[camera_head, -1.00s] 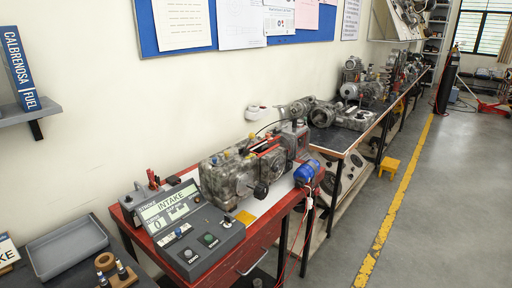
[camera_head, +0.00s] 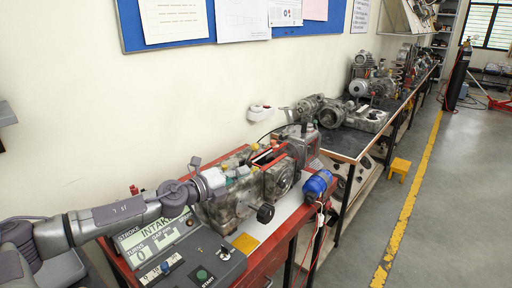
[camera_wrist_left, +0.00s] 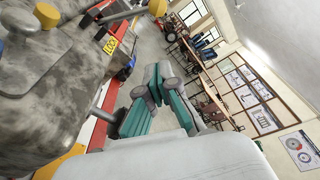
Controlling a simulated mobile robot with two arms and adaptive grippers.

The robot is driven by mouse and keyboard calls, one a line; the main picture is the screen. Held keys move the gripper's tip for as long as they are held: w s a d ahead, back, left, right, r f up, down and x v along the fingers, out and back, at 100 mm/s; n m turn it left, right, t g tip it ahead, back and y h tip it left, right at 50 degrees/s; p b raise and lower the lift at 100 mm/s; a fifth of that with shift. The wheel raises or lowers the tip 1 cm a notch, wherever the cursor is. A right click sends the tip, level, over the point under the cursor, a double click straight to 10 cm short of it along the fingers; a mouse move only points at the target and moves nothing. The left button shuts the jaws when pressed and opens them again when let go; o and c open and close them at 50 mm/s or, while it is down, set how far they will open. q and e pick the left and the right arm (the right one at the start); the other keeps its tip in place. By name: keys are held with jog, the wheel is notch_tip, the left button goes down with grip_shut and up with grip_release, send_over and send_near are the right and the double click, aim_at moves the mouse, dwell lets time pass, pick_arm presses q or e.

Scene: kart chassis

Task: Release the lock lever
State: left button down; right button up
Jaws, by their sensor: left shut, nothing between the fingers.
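The engine block (camera_head: 222,212) sits on the red bench with a black round knob on its front. In the left wrist view a yellow LOCK tag (camera_wrist_left: 111,44) hangs near a dark rod-like lever (camera_wrist_left: 122,15), which has a yellow end at the upper edge. My left gripper (camera_wrist_left: 160,77) has teal fingers, shut and empty, apart from the tag and to its lower right. In the head view my left arm reaches over the display box to the block's near top; its fingers are hard to make out there. My right gripper is in neither current view.
The display box (camera_head: 160,240) reads INTAKE and 0 turns, with a green button in front. A blue motor-like part (camera_head: 318,183) lies right of the block. A dark bench (camera_head: 345,143) with more engine parts continues behind.

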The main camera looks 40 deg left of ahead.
jog(key=s+d, duration=0.4)
jog(key=s, duration=0.2)
pick_arm(q)
jog(key=d+r+p+x, duration=0.1)
jog(key=p+x, duration=0.5)
jog(key=x, duration=0.3)
jog(key=a, duration=0.1)
jog(key=a+r, duration=0.1)
jog(key=a, duration=0.1)
jog(key=shift+s+a+r+b, duration=0.25)
jog(key=shift+s+a+b, duration=0.05)
jog(key=shift+b, duration=0.05)
pick_arm(e)
jog(key=w+r, duration=0.1)
jog(key=a+r, duration=0.1)
jog(key=r, duration=0.1)
jog(key=w+r, duration=0.1)
jog(key=r, duration=0.1)
jog(key=shift+w+a, duration=0.3)
jog(key=shift+w, duration=0.2)
pick_arm(q)
jog(key=shift+r, duration=0.1)
pick_arm(e)
jog(key=shift+a, duration=0.15)
